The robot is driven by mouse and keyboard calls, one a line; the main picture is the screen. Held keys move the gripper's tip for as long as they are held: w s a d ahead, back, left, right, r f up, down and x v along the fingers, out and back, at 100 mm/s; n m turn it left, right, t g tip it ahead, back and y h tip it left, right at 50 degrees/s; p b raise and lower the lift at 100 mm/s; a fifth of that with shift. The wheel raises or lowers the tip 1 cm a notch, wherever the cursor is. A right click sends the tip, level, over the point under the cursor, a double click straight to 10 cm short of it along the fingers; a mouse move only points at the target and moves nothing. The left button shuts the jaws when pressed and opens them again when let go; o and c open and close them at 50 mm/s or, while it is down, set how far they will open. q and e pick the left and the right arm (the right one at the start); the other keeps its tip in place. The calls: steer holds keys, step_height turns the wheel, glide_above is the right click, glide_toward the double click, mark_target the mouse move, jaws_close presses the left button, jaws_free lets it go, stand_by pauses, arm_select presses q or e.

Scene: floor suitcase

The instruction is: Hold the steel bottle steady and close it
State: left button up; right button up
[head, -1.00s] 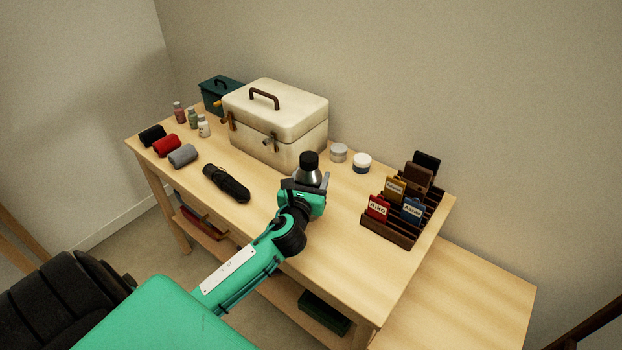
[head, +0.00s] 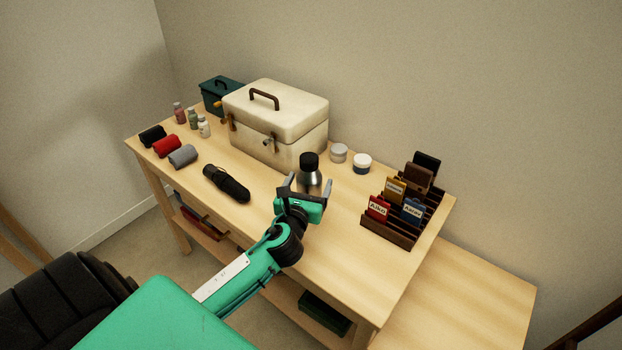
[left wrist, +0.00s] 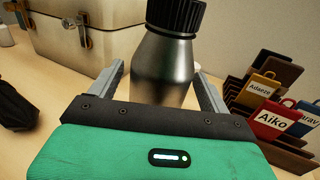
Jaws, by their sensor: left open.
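The steel bottle (head: 309,176) stands upright on the wooden table, with its black cap (head: 309,160) on top of the neck. In the left wrist view the bottle's steel body (left wrist: 162,72) sits just beyond and between the fingers, with the ribbed black cap (left wrist: 176,16) cut off by the top edge. My left gripper (head: 308,186) is open, one finger on each side of the bottle, and gaps show between the fingers and the steel. The bottle's lower part is hidden behind the gripper. My right gripper is not in view.
A cream case (head: 275,125) stands behind the bottle. A black umbrella (head: 227,184) lies to the left. Two small jars (head: 362,163) and a dark rack of tagged cards (head: 388,236) stand to the right. The table's front right is clear.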

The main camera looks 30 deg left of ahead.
arm_select(q)
steer(key=v, duration=0.9)
steer(key=shift+s, duration=0.25)
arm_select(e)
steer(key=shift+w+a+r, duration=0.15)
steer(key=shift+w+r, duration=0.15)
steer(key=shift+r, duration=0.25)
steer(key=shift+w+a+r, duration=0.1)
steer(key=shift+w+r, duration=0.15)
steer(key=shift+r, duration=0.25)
arm_select(q)
steer(key=shift+r, duration=0.1)
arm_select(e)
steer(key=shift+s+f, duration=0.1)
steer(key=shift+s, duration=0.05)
